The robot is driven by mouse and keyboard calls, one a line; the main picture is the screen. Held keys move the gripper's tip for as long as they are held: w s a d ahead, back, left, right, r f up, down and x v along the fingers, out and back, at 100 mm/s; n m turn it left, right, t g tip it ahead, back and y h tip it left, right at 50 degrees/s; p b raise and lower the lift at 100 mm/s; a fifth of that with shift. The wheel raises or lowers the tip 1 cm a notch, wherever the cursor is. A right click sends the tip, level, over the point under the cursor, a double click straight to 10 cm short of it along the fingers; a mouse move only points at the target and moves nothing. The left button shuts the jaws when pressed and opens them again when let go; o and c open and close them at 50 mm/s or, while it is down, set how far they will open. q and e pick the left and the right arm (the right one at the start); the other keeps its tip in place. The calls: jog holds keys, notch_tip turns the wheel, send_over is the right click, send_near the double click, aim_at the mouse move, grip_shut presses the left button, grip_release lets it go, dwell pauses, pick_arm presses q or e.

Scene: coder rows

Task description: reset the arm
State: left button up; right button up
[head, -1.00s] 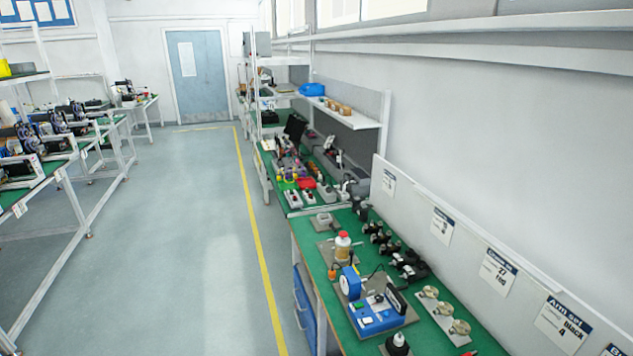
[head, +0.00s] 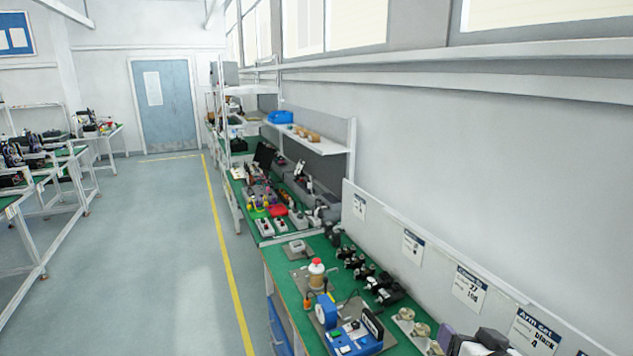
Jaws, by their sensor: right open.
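My left gripper is not in view.
The floor aisle (head: 150,260) left of the yellow line is clear.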

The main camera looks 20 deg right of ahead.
jog(key=s+a+f+n+g+y, duration=0.2)
jog(key=s+a+f+n, duration=0.3)
jog(key=a+f, duration=0.4)
jog(key=s+a+f+n+g+y, duration=0.2)
jog(key=s+a+f, duration=0.45)
jog(key=f, duration=0.45)
jog(key=s+f+n+g, duration=0.1)
jog(key=s+f+g, duration=0.5)
jog(key=s+f, duration=0.75)
jog(key=w+p+v, duration=0.2)
jog(key=p+v, duration=0.7)
jog(key=v, duration=0.1)
jog(key=w+r+p+v, duration=0.1)
jog(key=w+p+v, duration=0.1)
jog(key=p+v, duration=0.8)
jog(key=shift+a+r+t, duration=0.3)
jog(key=shift+a+r, duration=0.1)
jog(key=shift+r, duration=0.15)
jog(key=shift+s, duration=0.15)
